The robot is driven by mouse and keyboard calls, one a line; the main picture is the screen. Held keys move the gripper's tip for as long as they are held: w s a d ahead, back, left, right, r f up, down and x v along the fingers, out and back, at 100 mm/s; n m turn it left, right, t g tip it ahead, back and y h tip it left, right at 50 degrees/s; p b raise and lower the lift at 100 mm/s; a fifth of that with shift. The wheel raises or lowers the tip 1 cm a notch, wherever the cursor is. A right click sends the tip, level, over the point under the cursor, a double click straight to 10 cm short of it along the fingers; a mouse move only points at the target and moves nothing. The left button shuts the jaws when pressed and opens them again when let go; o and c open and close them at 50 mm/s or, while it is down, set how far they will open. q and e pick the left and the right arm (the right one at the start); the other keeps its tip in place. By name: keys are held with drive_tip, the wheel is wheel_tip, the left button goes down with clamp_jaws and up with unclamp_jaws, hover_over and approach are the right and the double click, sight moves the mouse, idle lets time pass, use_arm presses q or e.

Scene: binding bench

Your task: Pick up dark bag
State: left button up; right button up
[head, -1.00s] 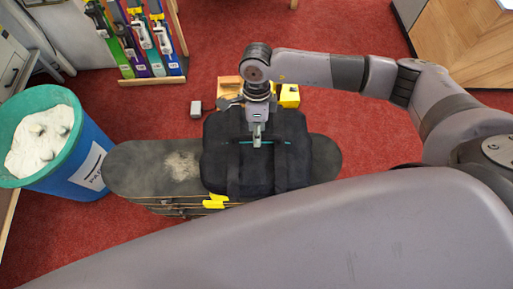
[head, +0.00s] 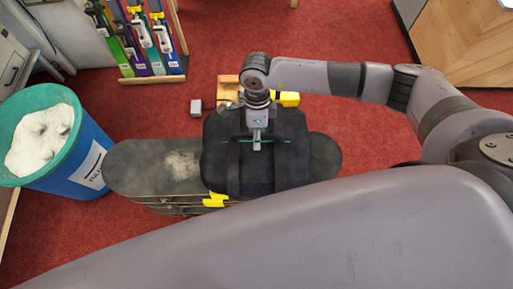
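The dark bag (head: 290,165) lies on top of a stack of skateboards (head: 140,165) in the middle of the head view. It is black with straps and a thin teal line across its top. My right gripper (head: 256,144) points down over the middle of the bag, with its fingertips at the top of the bag near the teal line and handle. The fingers look close together, but I cannot tell whether they are shut on the handle. My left gripper is not in view.
A blue bucket (head: 78,170) of white material stands at the left.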

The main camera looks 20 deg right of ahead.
clamp_jaws()
idle(0.8)
